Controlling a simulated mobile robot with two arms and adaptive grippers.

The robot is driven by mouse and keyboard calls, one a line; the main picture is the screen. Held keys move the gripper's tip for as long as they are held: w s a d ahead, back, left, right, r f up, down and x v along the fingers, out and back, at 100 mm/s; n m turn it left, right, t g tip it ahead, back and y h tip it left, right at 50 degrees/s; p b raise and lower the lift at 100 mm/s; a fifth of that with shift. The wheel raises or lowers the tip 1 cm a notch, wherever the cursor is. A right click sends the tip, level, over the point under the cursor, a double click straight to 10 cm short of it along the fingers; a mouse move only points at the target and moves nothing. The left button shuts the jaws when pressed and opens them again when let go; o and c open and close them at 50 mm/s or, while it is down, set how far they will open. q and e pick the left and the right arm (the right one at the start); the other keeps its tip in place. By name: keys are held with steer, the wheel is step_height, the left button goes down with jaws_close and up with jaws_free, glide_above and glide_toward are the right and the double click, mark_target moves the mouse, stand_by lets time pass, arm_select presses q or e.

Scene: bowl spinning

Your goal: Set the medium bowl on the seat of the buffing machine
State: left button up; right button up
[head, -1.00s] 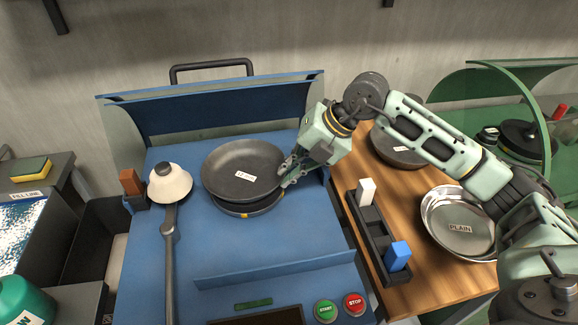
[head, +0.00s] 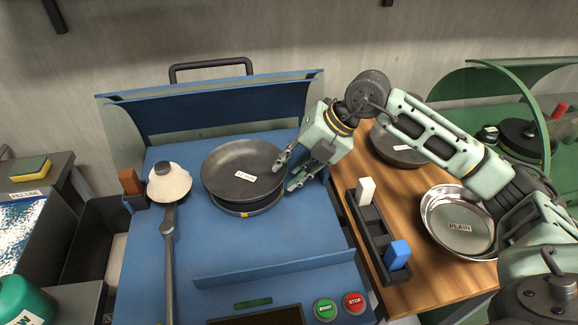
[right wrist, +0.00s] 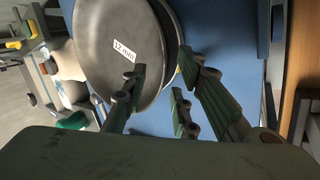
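A dark grey bowl (head: 230,160) with a white label sits on the round seat (head: 245,212) of the blue buffing machine (head: 270,240). The bowl looks slightly tilted, and it hides most of the seat. In the right wrist view the bowl (right wrist: 110,30) shows its label, which seems to read "12 mm". My right gripper (head: 290,172) is open at the bowl's right edge. In the right wrist view its fingers (right wrist: 160,85) are spread, one over the bowl's inside and the others beyond the rim. My left gripper is not in view.
A buffing arm with a white cone pad (head: 170,184) stands left of the bowl. A raised blue guard (head: 225,115) is behind it. Another dark bowl (head: 385,145), a shiny bowl marked PLAIN (head: 435,215) and a block rack (head: 375,240) are on the wooden bench to the right.

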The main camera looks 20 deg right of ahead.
steer(key=v, duration=1.1)
steer(key=shift+r, duration=0.4)
steer(key=shift+d, duration=0.15)
